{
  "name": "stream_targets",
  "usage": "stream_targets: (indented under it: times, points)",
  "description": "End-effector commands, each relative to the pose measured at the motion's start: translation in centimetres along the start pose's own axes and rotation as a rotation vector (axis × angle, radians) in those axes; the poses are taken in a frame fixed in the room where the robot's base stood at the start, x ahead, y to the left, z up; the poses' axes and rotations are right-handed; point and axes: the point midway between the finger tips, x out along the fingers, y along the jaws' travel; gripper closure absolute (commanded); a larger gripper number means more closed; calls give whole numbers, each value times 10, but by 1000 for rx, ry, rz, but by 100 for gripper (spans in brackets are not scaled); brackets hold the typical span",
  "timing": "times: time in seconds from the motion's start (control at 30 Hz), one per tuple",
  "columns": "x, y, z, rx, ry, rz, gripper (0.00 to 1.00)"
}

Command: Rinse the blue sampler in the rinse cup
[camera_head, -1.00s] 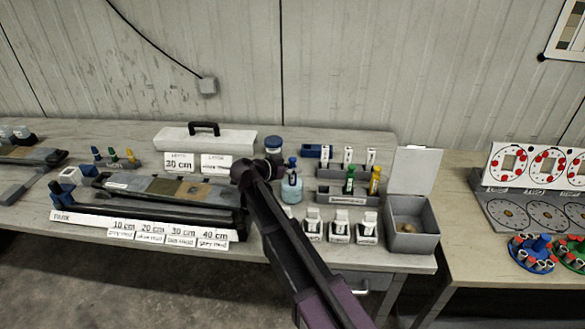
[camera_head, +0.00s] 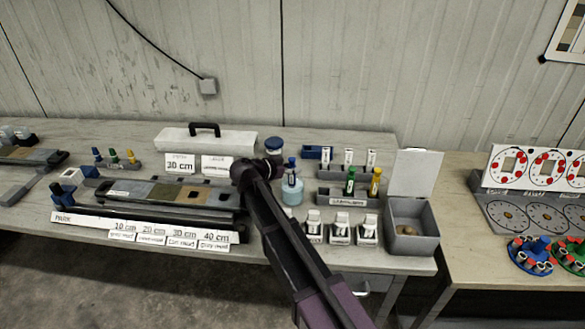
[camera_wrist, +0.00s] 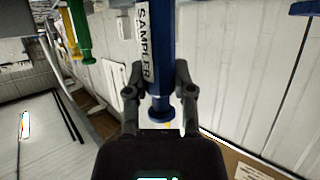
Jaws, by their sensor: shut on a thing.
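The blue sampler (camera_head: 291,164) stands upright over the rinse cup (camera_head: 291,195), a pale blue translucent vessel. The sampler's lower end overlaps the cup's mouth; I cannot tell how deep it sits. My gripper (camera_head: 275,168) reaches in from the left, partly hidden behind my wrist. The wrist view shows the sampler (camera_wrist: 159,50) with its white "SAMPLER" label, and my gripper's fingers (camera_wrist: 159,100) shut on its narrower end. The cup cannot be made out in that view.
Green (camera_head: 351,181) and yellow (camera_head: 375,181) samplers stand in a rack just right of the cup. White-labelled containers (camera_head: 340,230) stand in front, with an open grey box (camera_head: 412,242) further right. A liner tray (camera_head: 165,192) lies left.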

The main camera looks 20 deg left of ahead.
Motion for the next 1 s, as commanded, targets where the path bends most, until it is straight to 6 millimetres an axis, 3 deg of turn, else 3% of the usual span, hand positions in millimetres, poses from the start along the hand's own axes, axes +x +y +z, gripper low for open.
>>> stream_targets:
  times: [1.0]
  points:
    - [6,1,14,-1,-1,1,100]
